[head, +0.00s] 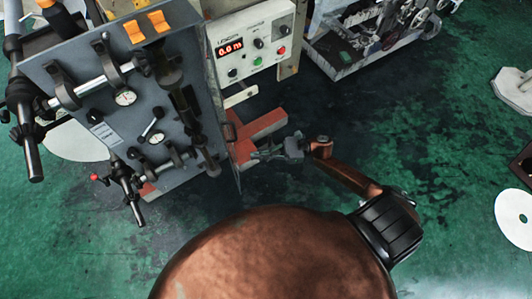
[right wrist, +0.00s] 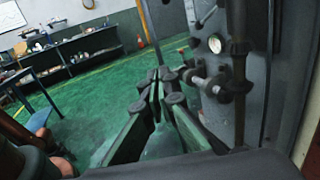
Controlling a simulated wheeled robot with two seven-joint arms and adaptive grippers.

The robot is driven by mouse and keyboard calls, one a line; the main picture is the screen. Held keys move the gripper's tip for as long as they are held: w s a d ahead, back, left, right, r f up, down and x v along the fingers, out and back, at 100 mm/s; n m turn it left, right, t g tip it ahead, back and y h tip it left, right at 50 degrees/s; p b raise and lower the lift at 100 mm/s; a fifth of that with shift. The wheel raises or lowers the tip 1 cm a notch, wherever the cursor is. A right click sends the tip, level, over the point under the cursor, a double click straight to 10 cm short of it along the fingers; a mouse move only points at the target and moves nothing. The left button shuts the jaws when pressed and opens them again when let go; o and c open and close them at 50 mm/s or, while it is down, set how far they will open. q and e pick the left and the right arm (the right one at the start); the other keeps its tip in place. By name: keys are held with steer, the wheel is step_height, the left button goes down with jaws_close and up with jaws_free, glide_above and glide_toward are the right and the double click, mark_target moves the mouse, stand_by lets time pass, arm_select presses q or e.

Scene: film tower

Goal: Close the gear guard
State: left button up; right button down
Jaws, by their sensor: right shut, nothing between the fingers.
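The film tower's grey panel (head: 85,75) with gauges, rollers and clamps stands at the left of the head view. A thin upright plate (head: 232,160) shows nearly edge-on along its right side. It may be the gear guard, but I cannot tell for sure. My right gripper (head: 262,155) is just right of that plate, over the red base, shut and empty. I cannot tell whether it touches the plate. In the right wrist view its fingers (right wrist: 158,80) are together, with the grey machine face (right wrist: 290,70) and its fittings on the right. My left gripper is out of view.
A control box (head: 256,45) with a red display stands behind the plate. The red base (head: 265,125) lies on the floor near my right gripper. A grey cart (head: 345,65) is at the back. The green floor (head: 430,130) to the right is mostly clear.

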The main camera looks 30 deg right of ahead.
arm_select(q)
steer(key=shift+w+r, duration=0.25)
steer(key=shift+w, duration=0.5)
arm_select(e)
steer(key=x, duration=0.7)
steer(key=shift+a, duration=0.25)
arm_select(q)
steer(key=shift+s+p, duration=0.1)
steer(key=shift+p, duration=0.2)
